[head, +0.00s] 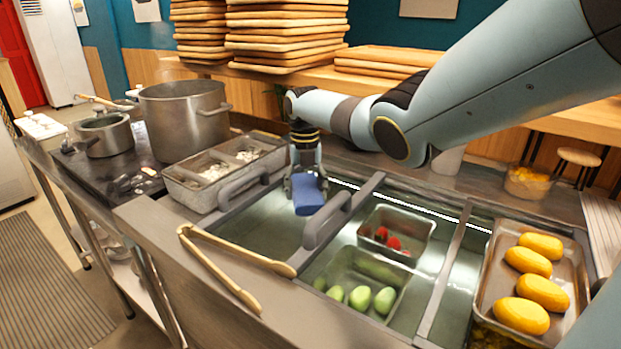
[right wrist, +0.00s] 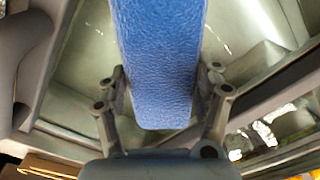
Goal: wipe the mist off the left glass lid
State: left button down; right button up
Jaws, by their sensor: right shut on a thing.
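My right gripper (head: 307,188) points down and is shut on a blue sponge (head: 309,197). The sponge also fills the middle of the right wrist view (right wrist: 160,62), between both fingers (right wrist: 163,100). The left glass lid (head: 255,228) is a hazy grey-green pane in a grey frame, at the left of the counter. The sponge is over or on its right part, near the grey handle (head: 325,220); I cannot tell if it touches. Pale glass (right wrist: 85,75) with a few light streaks shows behind the sponge in the right wrist view. My left gripper is out of view.
Wooden tongs (head: 235,262) lie across the front edge of the counter. A metal tray (head: 200,190) stands behind the left lid, with a large pot (head: 185,112) beyond. Bins of green and red food (head: 375,262) and a tray of yellow items (head: 488,300) are to the right.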

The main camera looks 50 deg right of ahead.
aim_at(296, 196)
jog(key=shift+s+a+f+p, duration=0.15)
jog(key=shift+a+p, duration=0.25)
jog(key=shift+a, duration=0.45)
jog(key=a+p, duration=0.2)
jog(key=shift+s+a+p, duration=0.2)
jog(key=shift+a+p, duration=0.5)
jog(key=shift+a, duration=0.25)
jog(key=a, duration=0.1)
jog(key=p, duration=0.1)
jog(key=a+p, duration=0.1)
jog(key=shift+s+a+r, duration=0.1)
jog(key=shift+a+r, duration=0.15)
jog(key=shift+a, duration=0.1)
jog(key=shift+a+p, duration=0.8)
jog(key=shift+a, duration=0.3)
jog(key=shift+s+a+f+p, duration=0.1)
jog(key=shift+a+p, duration=0.3)
jog(key=shift+a, duration=0.45)
jog(key=shift+a+f, duration=0.1)
jog(key=shift+a, duration=0.15)
jog(key=shift+s, duration=0.1)
